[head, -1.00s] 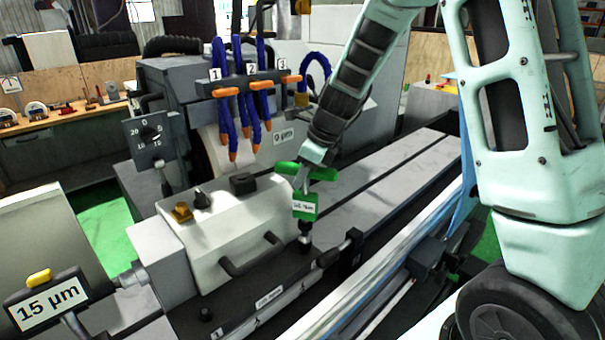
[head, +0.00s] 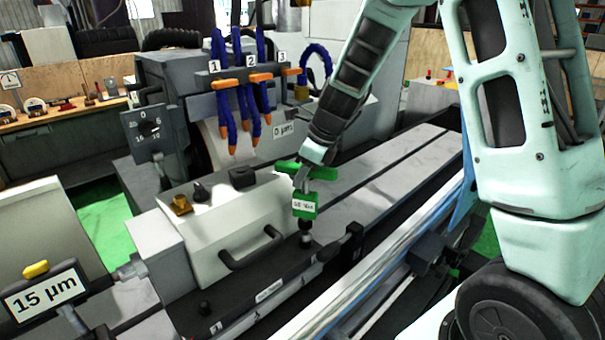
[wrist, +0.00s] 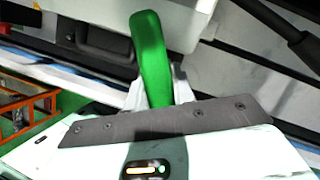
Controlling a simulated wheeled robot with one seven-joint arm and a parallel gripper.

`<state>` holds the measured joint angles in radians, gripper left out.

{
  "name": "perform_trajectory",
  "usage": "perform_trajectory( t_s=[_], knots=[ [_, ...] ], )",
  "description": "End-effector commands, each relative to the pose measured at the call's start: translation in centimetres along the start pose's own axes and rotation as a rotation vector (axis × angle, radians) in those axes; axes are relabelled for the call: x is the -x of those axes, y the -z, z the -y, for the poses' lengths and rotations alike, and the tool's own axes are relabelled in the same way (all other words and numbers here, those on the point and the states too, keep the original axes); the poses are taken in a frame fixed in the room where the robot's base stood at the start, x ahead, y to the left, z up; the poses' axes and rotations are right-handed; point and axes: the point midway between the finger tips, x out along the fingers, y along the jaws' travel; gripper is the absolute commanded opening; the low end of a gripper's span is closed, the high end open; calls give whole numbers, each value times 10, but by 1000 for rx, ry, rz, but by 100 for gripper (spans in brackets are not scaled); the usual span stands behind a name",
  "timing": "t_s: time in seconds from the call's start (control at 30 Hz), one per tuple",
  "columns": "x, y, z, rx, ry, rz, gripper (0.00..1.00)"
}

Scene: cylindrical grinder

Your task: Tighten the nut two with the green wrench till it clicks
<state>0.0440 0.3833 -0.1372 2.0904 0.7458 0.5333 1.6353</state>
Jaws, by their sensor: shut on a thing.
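The green wrench (head: 305,203) stands near upright on the black front ledge of the grinder, with a green crossbar on top and a labelled green block below it. Its dark socket end (head: 306,238) comes down to the ledge at the second nut's place. Nut two itself is hidden under the socket, and I cannot tell how fully it is seated. My gripper (head: 304,178) is shut on the wrench at its crossbar, coming from above. In the wrist view the green handle (wrist: 148,50) sticks out from between the fingers.
Nut one (head: 205,308) is on the ledge at the front left, near the label 1. A black handle (head: 250,252) on the pale housing is left of the wrench. A black clamp lever (head: 354,240) is close on its right. Blue hoses (head: 240,110) hang behind.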

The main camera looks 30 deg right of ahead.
Motion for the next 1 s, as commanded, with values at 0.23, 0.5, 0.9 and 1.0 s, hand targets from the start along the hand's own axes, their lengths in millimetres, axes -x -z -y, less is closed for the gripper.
perform_trajectory(
  t_s=[0.23,0.5,0.9,1.0],
  knots=[
    [0,0,0,0,1,1,0],
    [-2,0,0,1,1,1,0],
    [-3,1,0,-54,23,1,0],
    [-4,1,1,-94,39,0,0]
  ],
)
